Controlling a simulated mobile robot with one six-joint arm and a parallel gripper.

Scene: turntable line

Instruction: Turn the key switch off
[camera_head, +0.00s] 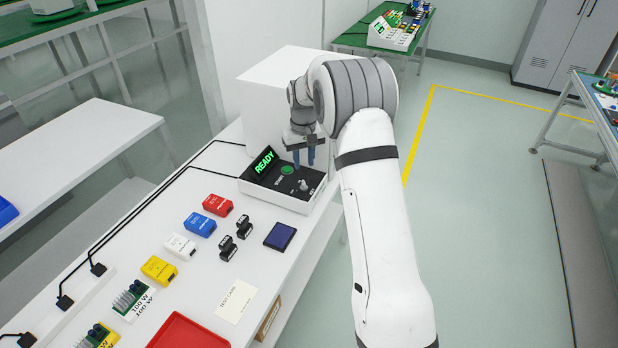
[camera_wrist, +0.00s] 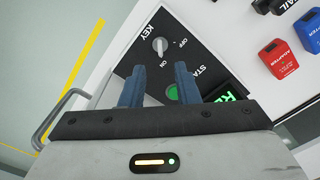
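The key switch is a light grey knob on the dark panel of the control box. It shows in the head view (camera_head: 304,186) and in the wrist view (camera_wrist: 160,46), beside the printed words KEY, OFF and ON. Its bar appears to line up with the ON mark rather than OFF. My gripper (camera_head: 303,160) hangs over the panel, fingers pointing down. In the wrist view its two blue fingers (camera_wrist: 158,68) are apart with nothing between them, and the knob appears just beyond the tips, not gripped.
The control box has a green START button (camera_head: 287,170) and a lit green READY display (camera_head: 264,162). Coloured adapters, including a red one (camera_head: 218,204), and a dark blue square (camera_head: 280,236) lie nearby on the white table (camera_head: 200,280). A white block (camera_head: 262,100) stands behind the box.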

